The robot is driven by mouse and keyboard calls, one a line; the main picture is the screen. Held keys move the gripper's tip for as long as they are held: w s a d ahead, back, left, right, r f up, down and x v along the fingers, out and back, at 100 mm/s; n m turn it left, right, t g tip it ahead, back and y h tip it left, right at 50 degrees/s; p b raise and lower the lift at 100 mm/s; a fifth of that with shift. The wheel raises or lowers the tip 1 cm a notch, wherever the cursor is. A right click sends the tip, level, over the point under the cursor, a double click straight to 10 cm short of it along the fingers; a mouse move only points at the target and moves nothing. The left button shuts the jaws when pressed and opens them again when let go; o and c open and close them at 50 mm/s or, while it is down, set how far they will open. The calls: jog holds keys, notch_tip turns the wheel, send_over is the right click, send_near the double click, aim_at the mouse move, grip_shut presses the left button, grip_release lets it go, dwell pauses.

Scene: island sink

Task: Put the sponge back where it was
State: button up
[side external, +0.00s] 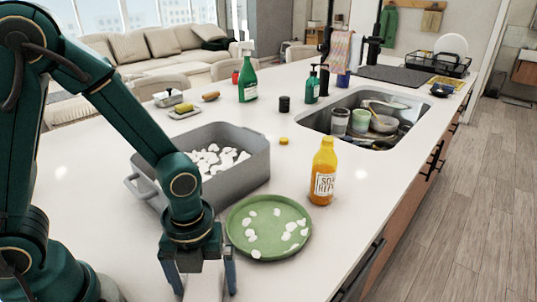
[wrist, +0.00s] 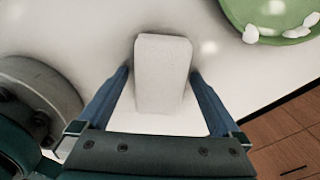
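A plain white block (wrist: 163,72), which may be the sponge, lies on the white counter below my gripper. In the side view, the block (side external: 204,284) shows only partly between the fingers. My gripper (wrist: 160,72) is open, one finger on each side of the block, with a small gap at the left; contact at the right is hard to tell. In the side view, my gripper (side external: 198,278) points down near the counter's front edge.
A green plate (side external: 270,243) with white pieces is right of my gripper. A grey bin (side external: 240,170) of white pieces stands behind it. A yellow bottle (side external: 323,172), yellow cap (side external: 284,141), dark cup (side external: 284,104) and green spray bottle (side external: 247,78) stand near the sink (side external: 345,128), which holds dishes.

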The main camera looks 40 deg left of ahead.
aim_at(204, 280)
jog(key=shift+r, duration=0.1)
jog(key=s+a+r+n+t, duration=0.1)
jog(key=a+r+n+t, duration=0.1)
jog(key=r+n, duration=0.5)
jog(key=s+a+r+n+t, duration=0.1)
jog(key=a+r+n+t, duration=0.2)
jog(key=r+n, duration=0.5)
jog(key=n, duration=1.2)
jog(key=shift+s+t, duration=0.15)
jog(key=shift+t, duration=0.15)
jog(key=shift+r, duration=0.1)
dwell(0.9)
